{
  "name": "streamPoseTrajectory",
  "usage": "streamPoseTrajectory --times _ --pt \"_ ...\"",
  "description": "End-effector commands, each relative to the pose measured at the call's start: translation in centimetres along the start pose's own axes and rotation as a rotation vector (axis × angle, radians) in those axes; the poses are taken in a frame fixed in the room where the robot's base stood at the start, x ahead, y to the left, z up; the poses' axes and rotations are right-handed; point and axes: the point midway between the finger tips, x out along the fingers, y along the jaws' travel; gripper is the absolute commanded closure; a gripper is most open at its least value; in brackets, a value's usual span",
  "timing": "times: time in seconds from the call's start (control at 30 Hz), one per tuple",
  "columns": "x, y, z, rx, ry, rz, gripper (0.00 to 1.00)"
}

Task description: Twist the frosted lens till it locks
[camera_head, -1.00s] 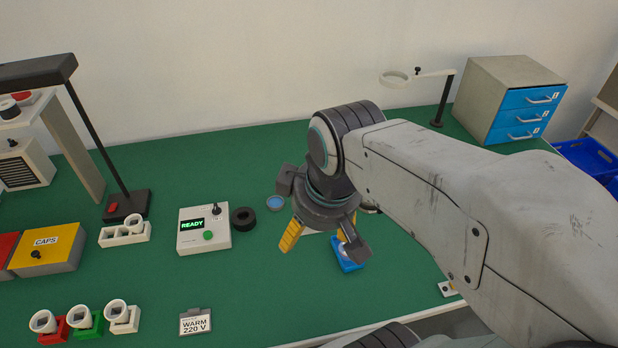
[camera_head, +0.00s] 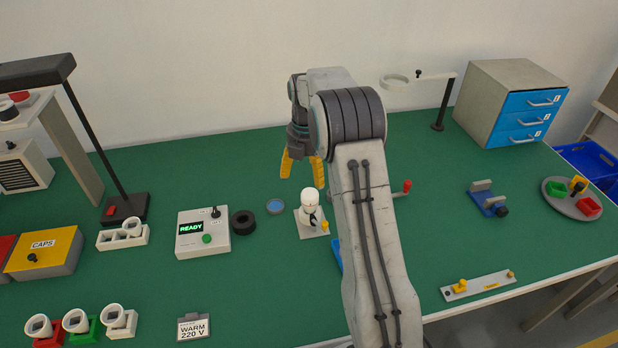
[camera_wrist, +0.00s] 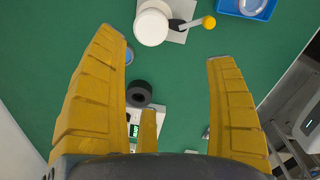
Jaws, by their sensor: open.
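A white round-topped piece (camera_head: 309,200), which looks like the frosted lens on its lamp body, stands upright on a pale square base with a yellow-tipped lever (camera_head: 325,225). In the wrist view its white round top (camera_wrist: 152,26) shows near the upper edge, with the yellow lever knob (camera_wrist: 209,22) to its right. My gripper (camera_head: 302,168) is open and empty, raised behind and above the white piece. Whether the lens is locked cannot be seen.
A blue tray (camera_wrist: 245,12) with a pale disc is beside the base, mostly behind my arm in the head view. A black ring (camera_head: 243,222), a blue disc (camera_head: 276,206) and a READY tester (camera_head: 203,234) are to the left.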

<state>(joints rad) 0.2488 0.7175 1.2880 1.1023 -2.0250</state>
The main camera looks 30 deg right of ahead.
Motion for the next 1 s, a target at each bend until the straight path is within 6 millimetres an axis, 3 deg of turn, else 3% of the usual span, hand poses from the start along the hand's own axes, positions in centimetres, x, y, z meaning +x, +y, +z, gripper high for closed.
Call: streamPoseTrajectory --times 0.1,0.3,1.0 --pt "2.2 0.6 1.1 -0.09 0.009 -0.018 0.21" --pt "4.1 1.0 1.8 -0.168 0.017 -0.029 0.21" --pt "10.8 0.8 1.8 -0.177 0.018 -0.03 0.21"
